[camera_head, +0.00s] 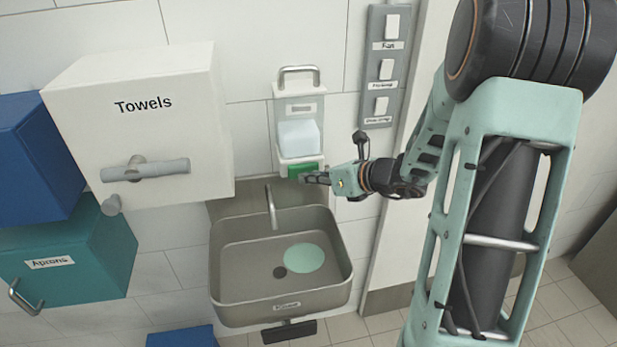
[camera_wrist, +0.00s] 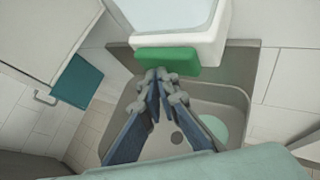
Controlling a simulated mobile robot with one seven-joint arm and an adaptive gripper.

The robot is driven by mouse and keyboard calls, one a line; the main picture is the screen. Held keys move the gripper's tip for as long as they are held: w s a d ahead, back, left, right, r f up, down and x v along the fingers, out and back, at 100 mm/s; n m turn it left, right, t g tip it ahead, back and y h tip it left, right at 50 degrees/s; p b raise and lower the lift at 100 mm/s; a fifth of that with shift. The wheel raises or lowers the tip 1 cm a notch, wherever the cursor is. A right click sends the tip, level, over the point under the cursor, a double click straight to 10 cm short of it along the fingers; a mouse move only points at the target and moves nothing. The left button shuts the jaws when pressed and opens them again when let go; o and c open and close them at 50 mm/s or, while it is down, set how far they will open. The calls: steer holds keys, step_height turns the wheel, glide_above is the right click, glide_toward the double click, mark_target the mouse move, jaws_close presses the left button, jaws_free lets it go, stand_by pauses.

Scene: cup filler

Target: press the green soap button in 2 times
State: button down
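The green soap button (camera_head: 297,171) sits at the bottom of the white wall-mounted soap dispenser (camera_head: 299,138), above the sink. In the wrist view the button (camera_wrist: 168,60) is a wide green bar under the dispenser's white base (camera_wrist: 205,47). My gripper (camera_head: 312,178) reaches in from the right, with its tips at the button's lower right. In the wrist view my gripper (camera_wrist: 160,75) has its two fingers converging to tips that are together and empty. The tips overlap the button's lower edge; I cannot tell whether they touch it.
The grey sink (camera_head: 225,300) with its tap (camera_head: 271,207) lies below; a pale green disc (camera_head: 305,258) shows in its basin. The Towels box (camera_head: 150,110) juts out on the left. A switch panel (camera_head: 374,107) is on the wall to the dispenser's right.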

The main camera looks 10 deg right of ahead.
steer(key=shift+s+a+r, duration=0.15)
steer(key=shift+s+a, duration=0.1)
steer(key=shift+s, duration=0.05)
steer(key=shift+s+d+b, duration=0.1)
steer(key=shift+s+b, duration=0.25)
steer(key=shift+s, duration=1.85)
steer(key=shift+f, duration=0.2)
steer(key=shift+s+d, duration=0.1)
steer(key=shift+d, duration=0.05)
